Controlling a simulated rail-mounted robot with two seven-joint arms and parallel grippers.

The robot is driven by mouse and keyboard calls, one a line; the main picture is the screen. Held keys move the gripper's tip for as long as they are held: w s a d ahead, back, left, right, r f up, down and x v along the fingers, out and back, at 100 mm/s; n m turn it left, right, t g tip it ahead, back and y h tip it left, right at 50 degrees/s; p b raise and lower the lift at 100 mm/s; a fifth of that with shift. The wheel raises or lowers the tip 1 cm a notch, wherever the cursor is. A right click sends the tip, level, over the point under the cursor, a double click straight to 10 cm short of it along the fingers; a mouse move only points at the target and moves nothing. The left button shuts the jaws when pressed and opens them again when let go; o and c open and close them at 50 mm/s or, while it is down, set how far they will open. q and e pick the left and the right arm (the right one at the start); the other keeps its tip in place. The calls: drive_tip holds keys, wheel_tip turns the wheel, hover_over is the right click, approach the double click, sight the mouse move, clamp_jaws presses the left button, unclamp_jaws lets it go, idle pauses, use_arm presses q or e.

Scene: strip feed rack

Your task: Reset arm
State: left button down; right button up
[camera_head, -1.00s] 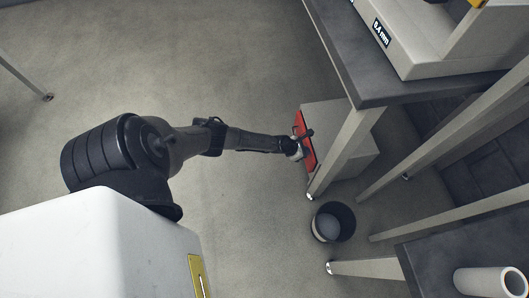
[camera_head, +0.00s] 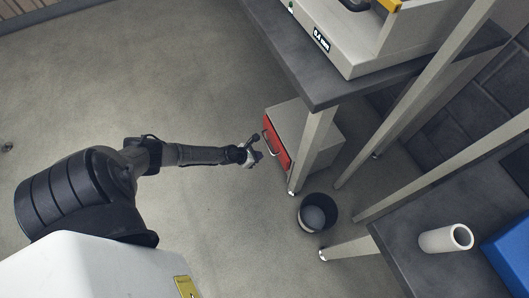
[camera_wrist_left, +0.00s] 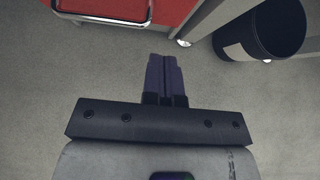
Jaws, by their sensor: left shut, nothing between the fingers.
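My left gripper (camera_head: 256,147) is shut and empty. In the head view it hangs over the floor, just left of the red drawer front (camera_head: 276,142) of a grey cabinet and apart from it. In the left wrist view my shut fingers (camera_wrist_left: 165,75) point at the floor below the red front (camera_wrist_left: 130,12) and its metal handle (camera_wrist_left: 100,20). My right gripper is in neither view.
A dark bin (camera_head: 318,212) stands by the table leg; it also shows in the left wrist view (camera_wrist_left: 262,32). A dark-topped table (camera_head: 315,92) carries a pale machine (camera_head: 345,55). A second table (camera_head: 405,262) holds a white roll (camera_head: 440,238).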

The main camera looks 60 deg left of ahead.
use_arm(q)
drive_tip(key=shift+p+v, duration=0.35)
drive_tip(key=shift+v, duration=0.8)
